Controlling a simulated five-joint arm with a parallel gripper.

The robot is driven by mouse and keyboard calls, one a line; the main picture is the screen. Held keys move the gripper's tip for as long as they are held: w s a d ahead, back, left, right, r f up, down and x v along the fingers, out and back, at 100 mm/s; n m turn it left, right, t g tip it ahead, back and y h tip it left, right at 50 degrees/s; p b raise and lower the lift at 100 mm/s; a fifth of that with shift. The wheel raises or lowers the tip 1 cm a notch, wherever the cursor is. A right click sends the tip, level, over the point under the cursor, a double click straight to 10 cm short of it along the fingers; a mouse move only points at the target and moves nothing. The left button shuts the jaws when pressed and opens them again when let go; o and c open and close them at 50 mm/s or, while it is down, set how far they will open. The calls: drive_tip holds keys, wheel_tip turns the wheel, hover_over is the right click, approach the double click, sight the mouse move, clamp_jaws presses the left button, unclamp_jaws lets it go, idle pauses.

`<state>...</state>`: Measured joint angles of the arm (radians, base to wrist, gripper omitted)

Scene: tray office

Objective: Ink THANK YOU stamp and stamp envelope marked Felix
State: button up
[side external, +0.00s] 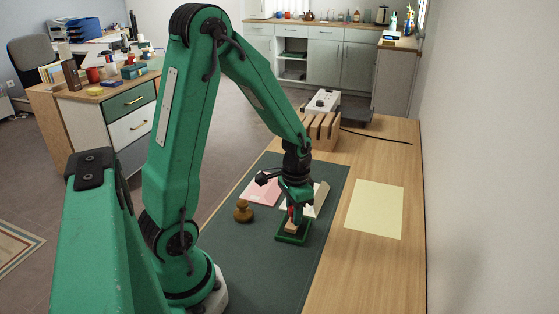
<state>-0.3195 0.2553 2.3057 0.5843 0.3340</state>
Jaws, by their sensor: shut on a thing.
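My gripper (292,212) points down and is shut on a stamp (291,226) with a red part and a pale wooden block. The stamp is at a green-rimmed ink pad (281,238); I cannot tell whether it touches the pad. A pink envelope (260,192) lies on the dark mat behind and left of the gripper. A cream envelope (320,200) lies behind and right, partly hidden by the gripper. No names or stamp wording can be read.
A round brown wooden stamp (242,213) stands left of the pad on the dark green mat (262,270). A pale yellow sheet (375,209) lies on the wooden desk to the right. A slotted wooden rack (320,130) and a white device (322,102) stand at the back.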

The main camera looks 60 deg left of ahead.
drive_tip(key=shift+r, duration=3.45)
drive_tip(key=shift+a, duration=0.1)
drive_tip(key=a+n, duration=0.9)
drive_tip(key=a, duration=1.6)
drive_tip(key=shift+a+f, duration=0.15)
drive_tip(key=shift+f, duration=0.25)
drive_tip(key=shift+f, duration=0.15)
drive_tip(key=shift+f, duration=2.85)
drive_tip(key=shift+f, duration=0.55)
